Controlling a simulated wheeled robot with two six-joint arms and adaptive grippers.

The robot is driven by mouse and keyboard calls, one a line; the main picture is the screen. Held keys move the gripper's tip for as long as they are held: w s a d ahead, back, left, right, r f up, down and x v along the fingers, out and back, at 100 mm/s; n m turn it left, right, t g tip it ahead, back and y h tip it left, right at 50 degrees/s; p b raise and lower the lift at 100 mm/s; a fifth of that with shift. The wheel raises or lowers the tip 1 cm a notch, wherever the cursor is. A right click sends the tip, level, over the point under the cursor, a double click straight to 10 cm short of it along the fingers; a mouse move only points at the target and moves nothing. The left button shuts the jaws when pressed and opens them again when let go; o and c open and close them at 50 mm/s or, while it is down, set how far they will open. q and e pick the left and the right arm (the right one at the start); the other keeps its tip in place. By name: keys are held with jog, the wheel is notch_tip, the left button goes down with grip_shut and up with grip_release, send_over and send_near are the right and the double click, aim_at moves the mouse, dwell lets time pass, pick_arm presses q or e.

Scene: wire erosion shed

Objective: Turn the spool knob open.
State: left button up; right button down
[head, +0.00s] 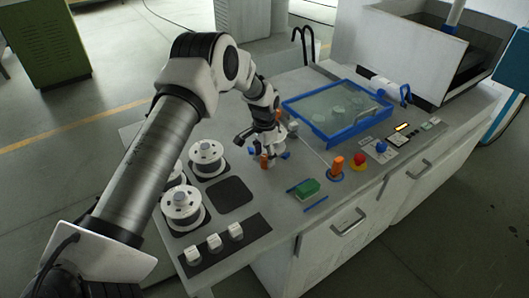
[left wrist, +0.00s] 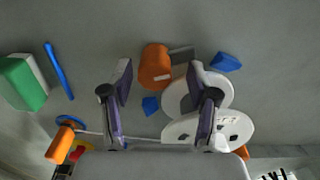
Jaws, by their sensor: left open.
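My left gripper (head: 268,158) reaches down over the middle of the grey worktop. In the left wrist view its two fingers (left wrist: 159,78) are spread apart. An orange knob-like piece (left wrist: 155,64) shows between and just beyond the fingertips, and nothing is clearly gripped. It also shows in the head view (head: 264,161), at the gripper's lower end. White round parts (left wrist: 208,129) lie partly behind the right-hand finger, with blue pieces (left wrist: 226,62) near. I cannot tell for certain which part is the spool knob. My right gripper is out of view.
White spools (head: 207,153) stand on the left of the worktop, with several white blocks (head: 214,243) in front. A green block (head: 306,189), an orange cylinder (head: 337,165) and a red button (head: 359,159) are to the right. A blue-framed tray (head: 325,141) lies behind.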

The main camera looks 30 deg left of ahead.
pick_arm(q)
jog(key=shift+f, duration=0.2)
jog(key=shift+d+r, duration=0.1)
jog(key=shift+d, duration=0.3)
jog(key=shift+a, duration=0.15)
grip_shut()
jog(key=n, duration=0.5)
jog(key=shift+s+b, duration=0.1)
jog(key=shift+b, duration=0.25)
grip_release()
